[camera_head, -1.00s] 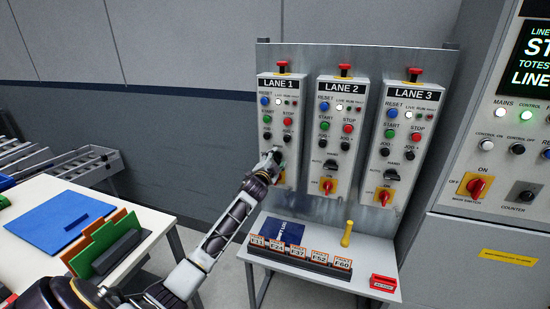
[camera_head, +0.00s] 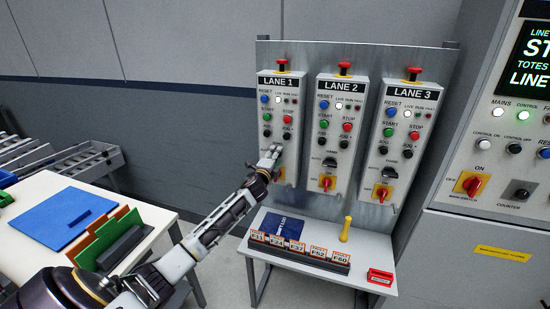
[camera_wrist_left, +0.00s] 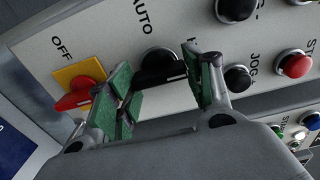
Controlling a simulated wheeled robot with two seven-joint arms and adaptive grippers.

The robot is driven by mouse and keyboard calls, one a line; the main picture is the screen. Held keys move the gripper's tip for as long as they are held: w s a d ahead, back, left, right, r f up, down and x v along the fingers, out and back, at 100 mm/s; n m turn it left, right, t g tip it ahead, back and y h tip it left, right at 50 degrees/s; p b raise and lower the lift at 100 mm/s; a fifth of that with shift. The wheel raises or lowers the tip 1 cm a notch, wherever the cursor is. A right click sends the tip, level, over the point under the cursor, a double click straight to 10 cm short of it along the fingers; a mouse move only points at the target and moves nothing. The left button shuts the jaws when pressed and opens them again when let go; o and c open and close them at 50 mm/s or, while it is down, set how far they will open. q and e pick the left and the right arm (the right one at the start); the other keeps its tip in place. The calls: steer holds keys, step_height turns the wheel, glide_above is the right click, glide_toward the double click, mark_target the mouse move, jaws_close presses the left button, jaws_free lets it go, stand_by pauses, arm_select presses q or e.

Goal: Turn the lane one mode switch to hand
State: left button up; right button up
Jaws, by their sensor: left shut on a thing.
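The lane 1 panel (camera_head: 281,100) is the leftmost of three grey control boxes. Its mode switch is hidden behind my left gripper (camera_head: 270,155) in the head view. In the left wrist view the switch is a black knob (camera_wrist_left: 160,68), between the green-padded fingers of my left gripper (camera_wrist_left: 166,88). The gripper is shut on it. A pale mark shows on the knob's end by the right finger. The AUTO label (camera_wrist_left: 137,20) is readable to the upper left; the label by the right finger is mostly covered. My right gripper is not in view.
Close to the fingers are a red OFF switch on a yellow plate (camera_wrist_left: 80,82) and a black jog button (camera_wrist_left: 237,78). Lane 2 (camera_head: 341,100) and lane 3 (camera_head: 409,110) boxes stand to the right. A small table (camera_head: 268,249) with tags and a yellow-handled thing is below.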

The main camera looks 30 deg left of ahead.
arm_select(q)
steer(key=o, duration=1)
steer(key=shift+s, duration=0.15)
steer(key=shift+v, duration=5.8)
steer(key=shift+f, duration=0.1)
